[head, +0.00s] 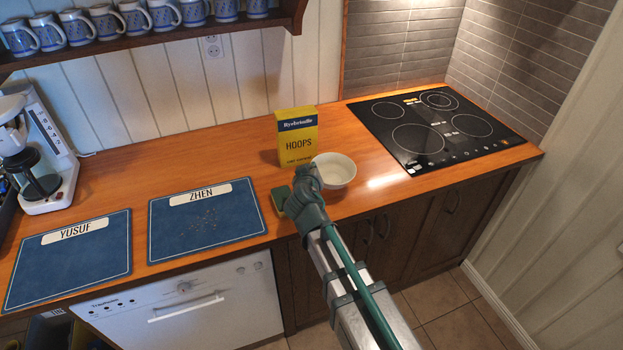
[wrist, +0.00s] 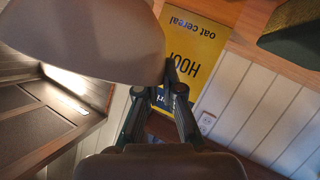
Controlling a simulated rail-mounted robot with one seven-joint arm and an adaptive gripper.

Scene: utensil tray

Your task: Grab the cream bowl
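The cream bowl (head: 338,170) stands upright on the wooden counter, just right of the yellow cereal box. In the wrist view the bowl (wrist: 80,40) fills the upper left, very close to my gripper (wrist: 160,75). One finger shows beside the bowl's edge. The tip of the other finger is hidden behind the bowl, so I cannot tell whether the fingers touch it or how far apart they are.
The cereal box (head: 297,137) stands close behind the bowl and my gripper. A green and yellow sponge (head: 281,198) lies left of my gripper. Blue placemats (head: 203,220) lie further left. A black cooktop (head: 436,125) is to the right, with bare counter between.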

